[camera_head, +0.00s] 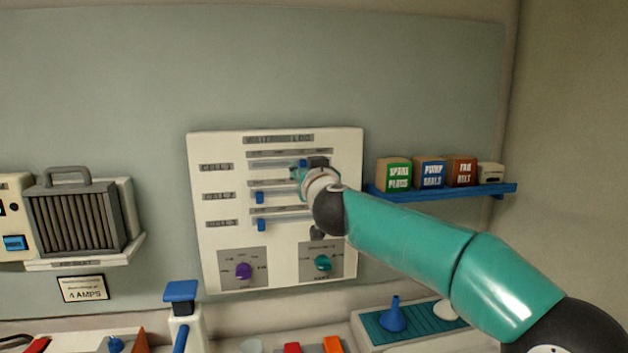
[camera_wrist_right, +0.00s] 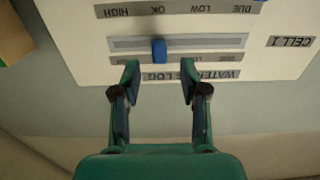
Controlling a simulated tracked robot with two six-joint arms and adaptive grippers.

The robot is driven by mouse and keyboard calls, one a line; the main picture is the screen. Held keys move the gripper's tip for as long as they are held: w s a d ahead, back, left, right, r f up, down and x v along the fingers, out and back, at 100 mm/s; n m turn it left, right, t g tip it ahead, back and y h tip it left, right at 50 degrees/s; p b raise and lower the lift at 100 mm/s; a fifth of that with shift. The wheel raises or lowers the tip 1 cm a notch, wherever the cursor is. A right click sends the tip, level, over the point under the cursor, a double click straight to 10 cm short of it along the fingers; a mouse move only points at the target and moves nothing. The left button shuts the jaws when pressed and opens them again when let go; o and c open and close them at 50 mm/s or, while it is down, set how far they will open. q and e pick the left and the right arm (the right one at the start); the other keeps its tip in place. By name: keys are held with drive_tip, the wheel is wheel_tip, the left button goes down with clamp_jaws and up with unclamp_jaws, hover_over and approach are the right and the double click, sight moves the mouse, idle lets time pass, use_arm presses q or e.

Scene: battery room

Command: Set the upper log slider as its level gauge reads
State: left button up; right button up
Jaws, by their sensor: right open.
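The white watering log panel (camera_head: 220,244) hangs on the wall with three horizontal sliders. The upper slider's blue knob (camera_head: 303,164) is partly covered by my right gripper in the head view. In the upside-down right wrist view, this knob (camera_wrist_right: 159,50) stands near the middle of its track (camera_wrist_right: 205,42), beside the CELL 1 label (camera_wrist_right: 291,41). My right gripper (camera_wrist_right: 159,73) is open, with its fingertips just short of the knob and to either side of it. No level gauge can be made out. My left gripper is out of view.
The middle knob (camera_head: 260,197) and lower knob (camera_head: 262,225) stand toward the left of their tracks. Purple (camera_head: 243,271) and teal (camera_head: 322,263) dials sit below. A blue shelf (camera_head: 440,194) with small boxes is at right. A grey finned unit (camera_head: 75,222) is at left.

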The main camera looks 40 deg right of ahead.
drive_tip(key=v, duration=0.8)
drive_tip(key=shift+s+a, duration=0.25)
drive_tip(key=shift+s, duration=0.05)
drive_tip(key=shift+w+f, duration=0.1)
